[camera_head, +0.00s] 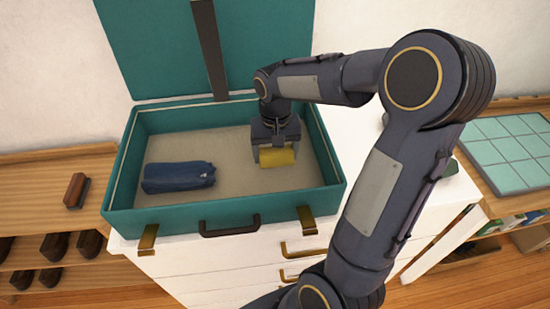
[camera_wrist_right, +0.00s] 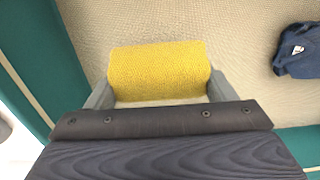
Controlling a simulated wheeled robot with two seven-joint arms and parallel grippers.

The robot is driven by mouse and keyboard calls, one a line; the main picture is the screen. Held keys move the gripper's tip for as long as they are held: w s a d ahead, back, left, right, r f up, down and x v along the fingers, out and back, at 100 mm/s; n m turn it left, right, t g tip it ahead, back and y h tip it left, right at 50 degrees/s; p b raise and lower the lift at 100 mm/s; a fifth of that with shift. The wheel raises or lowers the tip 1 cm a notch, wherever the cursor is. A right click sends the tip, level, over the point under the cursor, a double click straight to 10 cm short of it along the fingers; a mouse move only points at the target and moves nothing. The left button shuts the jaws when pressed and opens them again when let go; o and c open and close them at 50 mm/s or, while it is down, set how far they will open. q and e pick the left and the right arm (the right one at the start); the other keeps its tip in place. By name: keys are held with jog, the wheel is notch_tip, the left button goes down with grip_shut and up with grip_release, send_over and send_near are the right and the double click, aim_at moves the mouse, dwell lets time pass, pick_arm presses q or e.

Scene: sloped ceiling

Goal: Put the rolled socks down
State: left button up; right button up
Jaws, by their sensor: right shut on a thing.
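The rolled socks (camera_head: 277,158) are a mustard-yellow knitted roll, held in my right gripper (camera_head: 275,153) inside the right half of an open teal suitcase (camera_head: 117,200). In the right wrist view the yellow roll (camera_wrist_right: 158,70) lies between the two grey fingers of the right gripper (camera_wrist_right: 160,88), which touch its ends. The beige suitcase floor shows close beyond the roll. I cannot tell whether the roll touches the floor. My left gripper is not in view.
A folded dark blue cloth item (camera_head: 178,177) lies in the left half of the suitcase; it also shows in the right wrist view (camera_wrist_right: 298,52). The suitcase stands on a white drawer unit (camera_head: 190,275). Free floor lies between the blue item and the socks. A brush (camera_head: 76,190) lies on the left shelf.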

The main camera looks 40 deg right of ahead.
aim_at(275, 161)
jog(key=shift+w+d+f, duration=0.1)
jog(key=shift+w+f, duration=0.05)
jog(key=shift+f, duration=0.8)
jog(key=shift+w+d+f, duration=0.1)
jog(key=shift+f, duration=0.8)
jog(key=shift+f, duration=0.15)
jog(key=o, duration=1)
jog(key=shift+c, duration=0.2)
notch_tip(275, 161, up, 12)
jog(key=shift+a+r, duration=0.1)
jog(key=shift+r, duration=0.1)
jog(key=shift+f, duration=0.1)
